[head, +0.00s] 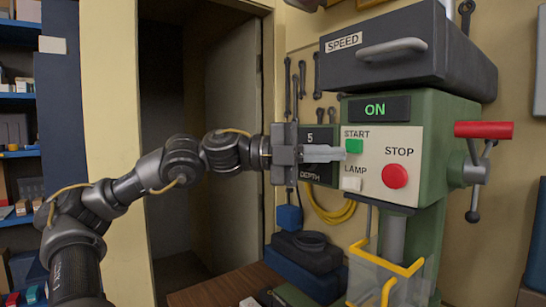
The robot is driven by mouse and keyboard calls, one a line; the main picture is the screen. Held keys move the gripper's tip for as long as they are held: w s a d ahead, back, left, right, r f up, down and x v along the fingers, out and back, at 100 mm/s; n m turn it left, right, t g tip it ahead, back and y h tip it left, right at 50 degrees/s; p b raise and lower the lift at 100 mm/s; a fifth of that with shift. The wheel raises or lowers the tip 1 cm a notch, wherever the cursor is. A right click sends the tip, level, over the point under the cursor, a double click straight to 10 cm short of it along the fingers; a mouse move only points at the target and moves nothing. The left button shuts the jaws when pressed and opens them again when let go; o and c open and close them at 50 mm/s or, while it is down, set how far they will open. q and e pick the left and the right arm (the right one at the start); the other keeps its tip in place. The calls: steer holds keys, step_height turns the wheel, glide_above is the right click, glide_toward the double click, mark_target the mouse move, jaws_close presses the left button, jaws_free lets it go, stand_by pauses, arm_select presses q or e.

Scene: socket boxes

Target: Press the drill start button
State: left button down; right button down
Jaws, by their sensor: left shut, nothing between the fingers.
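The green drill press shows a cream control panel (377,133). The green START button (355,146) is at its upper left, below the START label. The large red STOP button (394,175) is at the right, and a white LAMP button (351,184) is at lower left. The display (379,109) above reads ON in green. My left gripper (338,153) is shut and empty. Its tips point right and end at the left edge of the START button; I cannot tell whether they touch it. My right gripper is not in view.
A dark SPEED cover (405,50) with a handle overhangs the panel. A red-handled lever (484,130) is at the right. A DEPTH display (318,176) is behind my gripper. A yellow-framed clear guard (385,277) is below. Wrenches hang on the wall.

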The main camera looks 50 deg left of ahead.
arm_select(q)
steer(key=s+d+b+v, duration=0.1)
steer(key=b+v, duration=0.5)
steer(key=v, duration=0.5)
steer(key=shift+s+a, duration=0.2)
steer(key=shift+s, duration=0.15)
steer(key=shift+r, duration=0.15)
steer(key=shift+s, duration=0.1)
steer(key=shift+d, duration=0.1)
